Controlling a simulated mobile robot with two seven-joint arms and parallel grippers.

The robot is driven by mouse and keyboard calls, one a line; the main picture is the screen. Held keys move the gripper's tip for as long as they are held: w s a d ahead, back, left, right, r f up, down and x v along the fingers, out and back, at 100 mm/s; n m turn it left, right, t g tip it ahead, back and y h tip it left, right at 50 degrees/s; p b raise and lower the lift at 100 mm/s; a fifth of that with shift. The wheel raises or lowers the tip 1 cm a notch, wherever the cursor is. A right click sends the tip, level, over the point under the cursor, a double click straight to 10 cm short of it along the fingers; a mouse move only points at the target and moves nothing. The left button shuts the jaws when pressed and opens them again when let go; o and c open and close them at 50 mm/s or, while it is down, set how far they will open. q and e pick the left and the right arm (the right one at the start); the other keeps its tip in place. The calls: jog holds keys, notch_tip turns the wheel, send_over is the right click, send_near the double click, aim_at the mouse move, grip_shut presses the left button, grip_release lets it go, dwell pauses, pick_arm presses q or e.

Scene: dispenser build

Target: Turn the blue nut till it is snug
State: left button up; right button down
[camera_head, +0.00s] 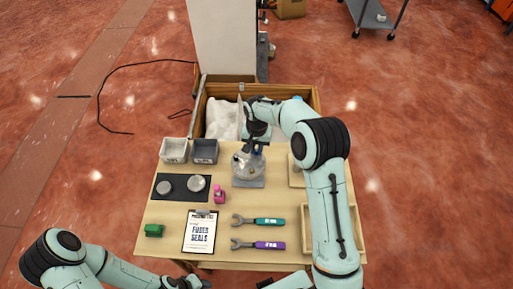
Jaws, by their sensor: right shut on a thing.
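A round grey dispenser part (249,166) stands on a grey base plate (248,183) near the middle of the table. My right gripper (252,149) reaches down over its top and is shut on a small blue piece (258,152), which looks to be the blue nut. The gripper hides most of it, so its seating cannot be made out. My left gripper (188,283) is low at the table's front edge, away from the dispenser; its jaws are too small to read.
Two bins (174,150) stand at the back left. Two round discs lie on a dark mat (166,194). A pink object (219,194), green block (154,230), clipboard (200,247), teal wrench (268,222) and purple wrench (268,245) lie in front. A wooden crate (314,100) is behind.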

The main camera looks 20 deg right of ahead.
jog(key=m, duration=0.4)
jog(key=shift+m, duration=0.3)
dwell(0.3)
jog(key=c, duration=1.1)
grip_release()
jog(key=shift+o, duration=0.2)
notch_tip(320, 180, up, 14)
jog(key=shift+f+p, duration=0.25)
jog(key=shift+p, duration=0.2)
